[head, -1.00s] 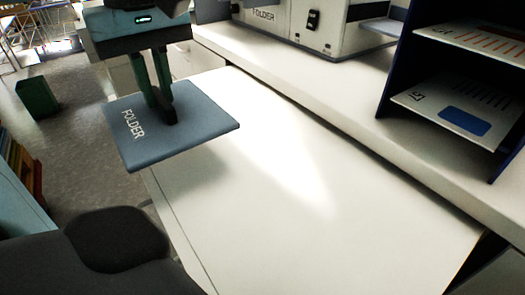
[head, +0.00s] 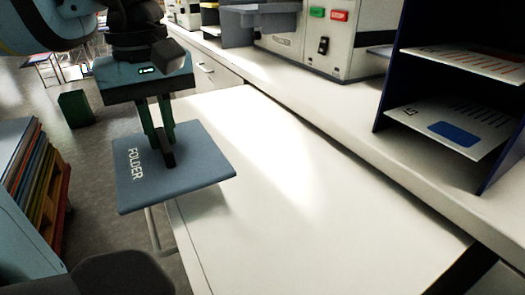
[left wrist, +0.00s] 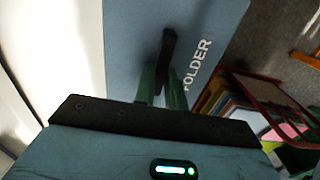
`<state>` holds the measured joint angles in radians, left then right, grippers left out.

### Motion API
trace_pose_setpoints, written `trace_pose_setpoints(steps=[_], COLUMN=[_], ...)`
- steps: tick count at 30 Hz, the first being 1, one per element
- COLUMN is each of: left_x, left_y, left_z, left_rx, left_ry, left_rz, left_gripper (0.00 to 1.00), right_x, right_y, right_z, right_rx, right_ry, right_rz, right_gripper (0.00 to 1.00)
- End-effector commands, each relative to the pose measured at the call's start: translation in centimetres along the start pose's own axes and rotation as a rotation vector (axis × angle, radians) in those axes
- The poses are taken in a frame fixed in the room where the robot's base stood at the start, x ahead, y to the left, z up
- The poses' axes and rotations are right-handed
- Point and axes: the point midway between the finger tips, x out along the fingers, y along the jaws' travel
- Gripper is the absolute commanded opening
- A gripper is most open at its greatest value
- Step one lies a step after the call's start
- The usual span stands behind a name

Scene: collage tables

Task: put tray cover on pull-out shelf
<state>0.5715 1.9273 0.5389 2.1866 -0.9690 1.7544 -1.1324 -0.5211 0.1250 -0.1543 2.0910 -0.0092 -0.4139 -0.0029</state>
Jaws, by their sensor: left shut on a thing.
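The tray cover (head: 200,165) is a flat blue-grey square plate with the word FOLDER on it. It has a dark upright handle in its middle. My left gripper (head: 166,150) is shut on that handle and holds the cover roughly level. The cover overlaps the left edge of the white pull-out shelf (head: 300,220) in the head view; a shadow lies on the shelf beside it, and the exact gap is hard to tell. The left wrist view shows the cover (left wrist: 135,40) in front of the gripper (left wrist: 163,85). My right gripper is not in view.
A white machine (head: 318,38) with green and red buttons stands on the counter behind the shelf. A dark blue rack (head: 390,75) holding sheets stands at the right. A cart of coloured folders (head: 38,180) stands at the left. Most of the shelf surface is clear.

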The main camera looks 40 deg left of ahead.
Motion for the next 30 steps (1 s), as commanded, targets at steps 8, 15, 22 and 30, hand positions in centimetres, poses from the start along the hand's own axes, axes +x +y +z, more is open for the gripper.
trace_pose_setpoints(steps=[8, 15, 22, 30], left_x=[0.3, 0.8, 1.2, 1.4], left_y=[2.0, 6.1, 10.3, 12.6], left_z=[1.3, 4.0, 6.8, 8.3], left_rx=[-0.001, 0.000, 0.001, -0.001], left_ry=[0.004, 0.004, 0.002, 0.000], left_rz=[-0.007, -0.006, -0.004, -0.001], left_gripper=[0.00, 0.00, 0.00, 0.00], right_x=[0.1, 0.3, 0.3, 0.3], right_y=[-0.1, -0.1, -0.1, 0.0], right_z=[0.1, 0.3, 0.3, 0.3], right_rx=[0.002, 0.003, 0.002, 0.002], right_ry=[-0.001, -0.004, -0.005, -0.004], right_rz=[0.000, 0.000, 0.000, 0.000], right_gripper=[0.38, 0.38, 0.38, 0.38])
